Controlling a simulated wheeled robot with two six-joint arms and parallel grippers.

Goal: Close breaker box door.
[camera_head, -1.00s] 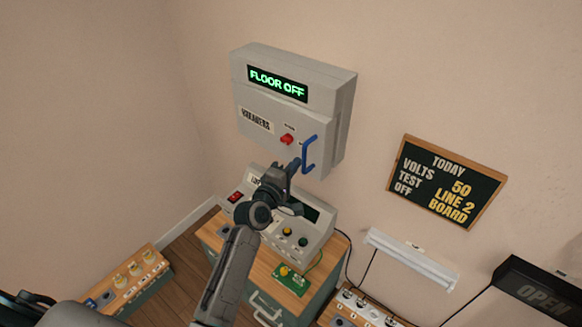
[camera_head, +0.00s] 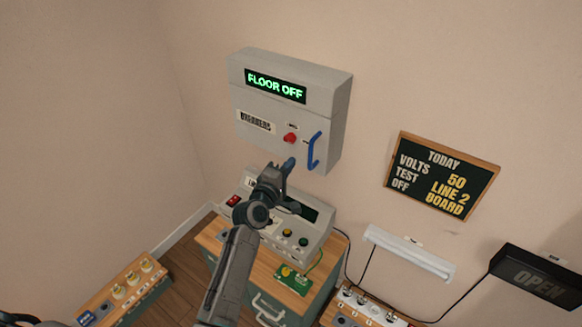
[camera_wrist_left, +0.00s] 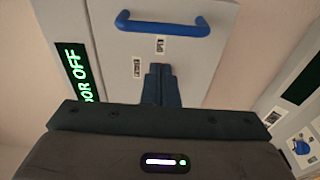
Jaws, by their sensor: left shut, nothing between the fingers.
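The grey breaker box (camera_head: 290,72) hangs on the wall, with a green "FLOOR OFF" display on its upper part. Its door (camera_head: 265,142) sits below the display, appearing flush with the box, with no clear gap visible. The door carries a "BREAKERS" label, a red button (camera_head: 290,138) and a blue handle (camera_head: 314,151) near its right edge. My left gripper (camera_head: 289,163) is shut and empty, just left of the handle near the door's lower edge. In the left wrist view its fingers (camera_wrist_left: 160,72) point at the door, apart from the handle (camera_wrist_left: 162,25).
Below the box, a wooden-topped cabinet (camera_head: 262,272) holds a grey control console (camera_head: 318,232) and a green board (camera_head: 292,279). A chalkboard sign (camera_head: 442,176) and a white lamp (camera_head: 410,253) are on the wall to the right. An "OPEN" sign (camera_head: 541,278) is at far right.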

